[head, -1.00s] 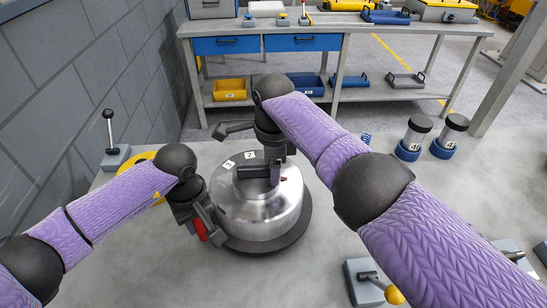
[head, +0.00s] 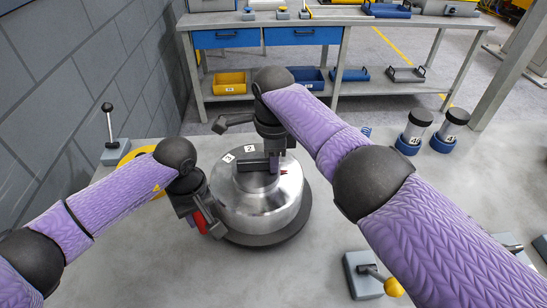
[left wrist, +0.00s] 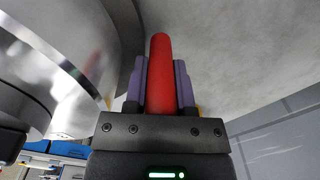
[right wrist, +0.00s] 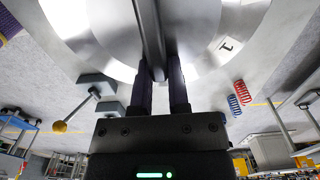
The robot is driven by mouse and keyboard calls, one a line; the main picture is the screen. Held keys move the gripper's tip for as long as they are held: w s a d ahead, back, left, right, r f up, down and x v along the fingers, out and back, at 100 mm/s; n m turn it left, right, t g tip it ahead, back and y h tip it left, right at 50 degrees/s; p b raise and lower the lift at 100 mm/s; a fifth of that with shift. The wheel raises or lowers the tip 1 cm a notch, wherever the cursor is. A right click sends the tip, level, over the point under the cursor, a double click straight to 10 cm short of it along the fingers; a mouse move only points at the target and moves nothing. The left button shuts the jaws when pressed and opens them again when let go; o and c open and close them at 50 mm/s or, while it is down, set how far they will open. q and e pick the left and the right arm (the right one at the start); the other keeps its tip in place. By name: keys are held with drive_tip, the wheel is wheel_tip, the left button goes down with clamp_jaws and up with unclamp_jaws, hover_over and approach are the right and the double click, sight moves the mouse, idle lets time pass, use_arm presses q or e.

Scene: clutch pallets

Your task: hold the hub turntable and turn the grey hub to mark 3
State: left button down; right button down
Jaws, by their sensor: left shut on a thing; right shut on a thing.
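The hub turntable (head: 262,238) is a dark round base carrying a shiny metal drum (head: 262,211). Mark 3 (head: 228,158) and mark 2 (head: 249,149) show on its far left rim; mark 1 (right wrist: 226,44) shows in the right wrist view. The grey hub (head: 250,165) in the middle has a bar across its top, and a small red pointer (head: 283,172) shows on the right side. My right gripper (right wrist: 162,82) is shut on the hub's bar from above. My left gripper (left wrist: 160,85) is shut on the red handle (left wrist: 160,60) beside the drum.
A lever with a yellow knob (head: 394,287) stands at the front right. Two dark-topped cylinders (head: 414,130) are at the back right. A workbench (head: 340,22) stands behind.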

idle(0.7)
drive_tip(key=c, duration=0.5)
unclamp_jaws()
wheel_tip(320, 180, up, 13)
drive_tip(key=f, duration=1.2)
drive_tip(key=shift+a+f, duration=0.25)
drive_tip(key=shift+a, duration=0.05)
